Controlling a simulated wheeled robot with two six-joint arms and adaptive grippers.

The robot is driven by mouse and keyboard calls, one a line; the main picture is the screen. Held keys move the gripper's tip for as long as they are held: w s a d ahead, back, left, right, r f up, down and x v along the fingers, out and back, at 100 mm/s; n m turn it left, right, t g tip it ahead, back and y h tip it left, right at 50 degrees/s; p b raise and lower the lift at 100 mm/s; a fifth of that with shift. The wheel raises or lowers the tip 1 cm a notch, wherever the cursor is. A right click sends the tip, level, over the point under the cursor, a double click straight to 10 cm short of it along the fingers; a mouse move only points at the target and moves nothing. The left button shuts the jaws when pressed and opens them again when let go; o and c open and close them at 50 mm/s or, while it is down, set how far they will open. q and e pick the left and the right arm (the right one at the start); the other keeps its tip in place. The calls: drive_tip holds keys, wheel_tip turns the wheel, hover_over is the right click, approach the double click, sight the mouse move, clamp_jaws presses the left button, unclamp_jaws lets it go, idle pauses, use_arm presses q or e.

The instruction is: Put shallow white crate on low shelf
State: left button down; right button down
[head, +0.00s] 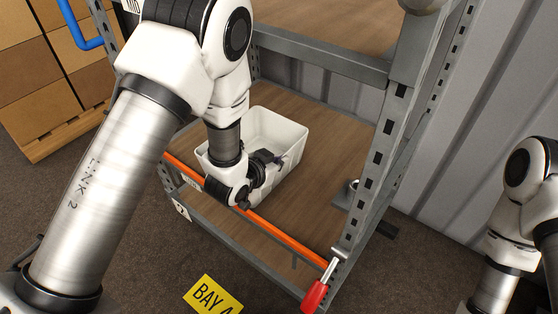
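The shallow white crate (285,133) stands on the wooden board of the low shelf (330,165), near the shelf's left side and close to its front beam. My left gripper (272,158) is dark and is at the crate's near side, partly over its inside. The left wrist hides part of the crate's near wall, and the fingertips are too small and dark to tell open from shut. A small dark purple patch shows beside the fingers. My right arm shows at the right edge, but its gripper is out of view.
An orange bar (285,238) runs along the shelf front. A grey perforated post (374,165) stands at the right, with a red handle (315,297) near its foot. An upper shelf (330,22) is above. Stacked cardboard boxes (38,85) stand at the left. A yellow bay sign (212,296) lies in front.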

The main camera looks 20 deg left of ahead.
use_arm(q)
drive_tip(key=c, duration=1.3)
unclamp_jaws()
drive_tip(key=shift+s+a+r, duration=0.1)
drive_tip(key=shift+s+r, duration=0.15)
drive_tip(key=p+v, duration=0.7)
drive_tip(key=v, duration=0.4)
drive_tip(key=shift+s+a+p, duration=0.1)
drive_tip(key=shift+s+p, duration=0.1)
drive_tip(key=shift+p, duration=0.15)
